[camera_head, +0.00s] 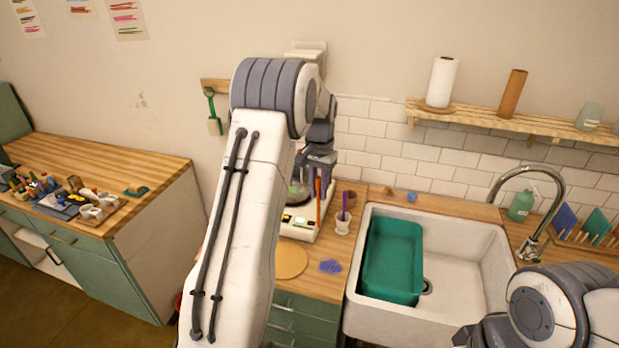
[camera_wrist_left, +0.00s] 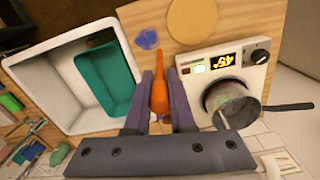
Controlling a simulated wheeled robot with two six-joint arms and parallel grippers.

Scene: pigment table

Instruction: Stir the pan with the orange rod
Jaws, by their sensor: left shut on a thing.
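My left gripper (camera_head: 320,160) is shut on the orange rod (camera_head: 318,207), which hangs roughly upright at the right side of the hot plate. In the left wrist view, the orange rod (camera_wrist_left: 159,88) sits between the two fingers of the left gripper (camera_wrist_left: 158,100). The pan (camera_head: 296,194) stands on the hot plate (camera_head: 300,229), partly hidden by my arm. The left wrist view shows the pan (camera_wrist_left: 232,104) with its dark handle, to the right of the rod and apart from it. My right gripper is not in view; only part of my right arm shows.
A white cup (camera_head: 342,223) with a purple stick stands right of the hot plate. A round wooden board (camera_head: 291,262) and purple powder (camera_head: 330,266) lie in front. The sink (camera_head: 458,262) holds a green tub (camera_head: 393,258). A tap (camera_head: 532,240) rises at the right.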

